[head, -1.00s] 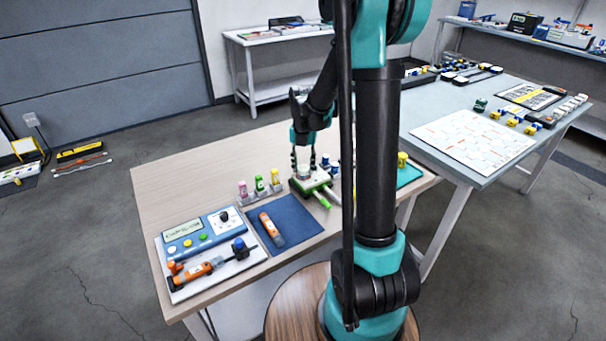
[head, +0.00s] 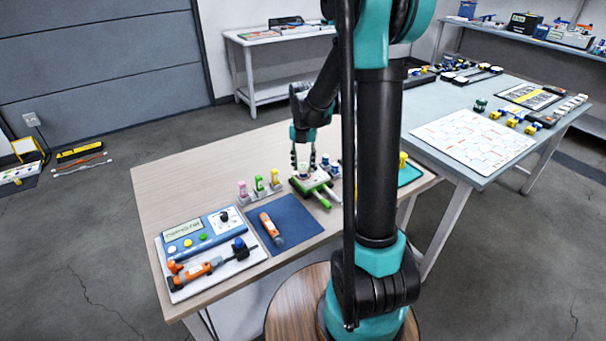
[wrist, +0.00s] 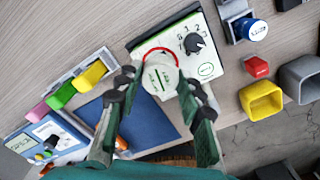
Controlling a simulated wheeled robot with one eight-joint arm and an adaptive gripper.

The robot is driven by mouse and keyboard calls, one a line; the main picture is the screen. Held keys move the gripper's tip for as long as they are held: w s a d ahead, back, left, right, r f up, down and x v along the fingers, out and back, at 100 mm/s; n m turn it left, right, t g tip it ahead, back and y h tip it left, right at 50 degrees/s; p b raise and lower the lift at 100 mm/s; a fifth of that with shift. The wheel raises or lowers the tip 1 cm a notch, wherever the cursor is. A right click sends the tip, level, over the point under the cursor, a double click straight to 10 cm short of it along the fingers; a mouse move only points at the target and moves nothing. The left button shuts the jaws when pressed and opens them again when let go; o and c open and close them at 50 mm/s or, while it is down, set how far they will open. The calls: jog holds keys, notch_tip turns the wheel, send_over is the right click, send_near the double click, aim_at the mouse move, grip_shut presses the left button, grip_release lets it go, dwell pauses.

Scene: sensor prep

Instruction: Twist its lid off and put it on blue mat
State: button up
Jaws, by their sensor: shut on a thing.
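A round white lid (wrist: 160,76) with green marks sits between my fingers in the wrist view. My gripper (wrist: 158,82) is shut on it, one finger at each side. In the head view my gripper (head: 304,164) points down over the white and green device (head: 309,184). The device also shows in the wrist view (wrist: 205,68), with a black dial and a red arc beside the lid. The lid hides what is below it, so I cannot tell whether it is still seated. The blue mat (head: 290,218) lies in front of the device; it shows in the wrist view (wrist: 150,125).
An orange tool (head: 271,229) lies on the mat's left part; the right part is bare. Pink, green and yellow capped bottles (head: 260,184) stand left of the device. A blue panel (head: 205,235) is at the table's left end. Grey and yellow cups (wrist: 262,100) are to the right.

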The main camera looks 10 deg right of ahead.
jog(key=shift+r, duration=0.15)
jog(key=shift+r, duration=1.35)
